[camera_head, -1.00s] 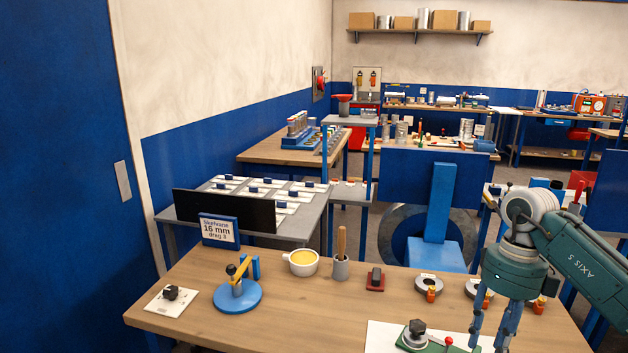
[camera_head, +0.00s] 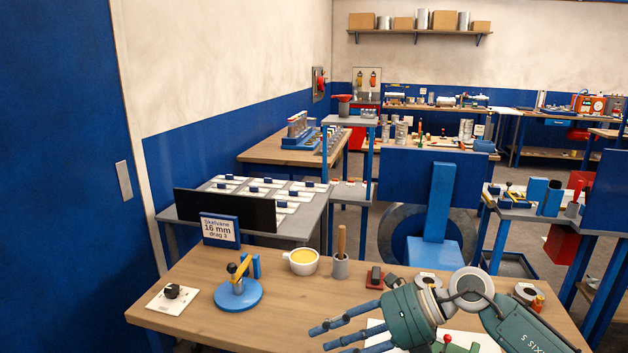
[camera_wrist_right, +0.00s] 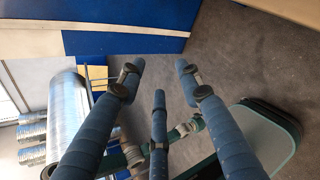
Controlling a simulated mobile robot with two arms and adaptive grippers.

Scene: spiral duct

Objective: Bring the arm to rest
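My right arm comes in from the lower right of the head view. Its teal gripper (camera_head: 328,336) is low over the front right of the wooden bench, with its blue fingers pointing left. In the right wrist view the three fingers of the gripper (camera_wrist_right: 160,75) are spread apart with nothing between them, and grey floor shows beyond. The gripper covers part of a white sheet (camera_head: 487,341) and most of a green device with a red knob (camera_head: 447,339). My left gripper does not show.
On the wooden bench (camera_head: 205,322) stand a blue round stand (camera_head: 238,294), a white cup (camera_head: 300,262), a grey holder with a wooden handle (camera_head: 340,266), a red block (camera_head: 375,278) and a dial plate (camera_head: 172,297). Grey rings lie at the right.

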